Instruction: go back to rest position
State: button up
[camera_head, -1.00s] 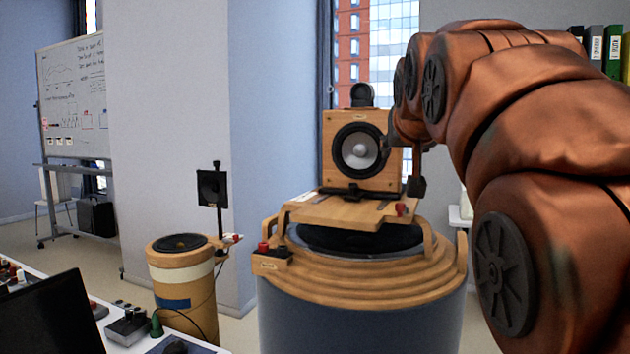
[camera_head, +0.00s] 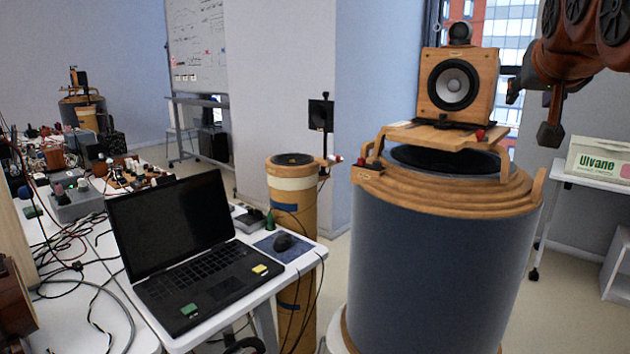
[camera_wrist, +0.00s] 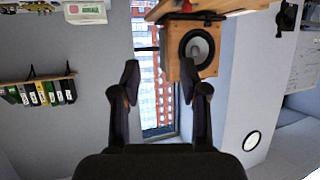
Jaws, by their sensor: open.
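My gripper (camera_head: 531,112) hangs at the upper right in the head view, to the right of the speaker. In the wrist view its two dark fingers (camera_wrist: 167,85) stand apart with nothing between them. The wrist view appears upside down and shows the speaker (camera_wrist: 196,56) just beyond the right finger. I cannot tell whether they are far apart in depth.
A white table with a black laptop (camera_head: 190,260) and mouse (camera_head: 283,242) is at the left front. A slim wooden cylinder (camera_head: 292,200) stands between table and drum. A white box (camera_head: 600,158) sits on a side table at right. Floor (camera_head: 575,305) right of the drum is clear.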

jog(key=s+a+f+n+g+y, duration=0.1)
jog(key=s+a+f+g+y, duration=0.2)
jog(key=f, duration=1.1)
jog(key=s+a+f+n+g+y, duration=0.1)
jog(key=s+a+f+g, duration=0.3)
jog(key=f, duration=1.1)
jog(key=s+a+f+n+g, duration=0.1)
jog(key=s+a+f+g, duration=0.2)
jog(key=s+f, duration=0.4)
jog(key=s+a+f+n+g+y, duration=0.1)
jog(key=s+a+f+g, duration=0.1)
jog(key=s+f, duration=0.5)
jog(key=s+a+f+n+g, duration=0.1)
jog(key=s+a+f+g, duration=0.3)
jog(key=s, duration=0.5)
notch_tip(320, 180, up, 19)
jog(key=t+p, duration=0.2)
jog(key=p, duration=1.7)
jog(key=shift+s+d, duration=0.2)
jog(key=shift+d, duration=0.2)
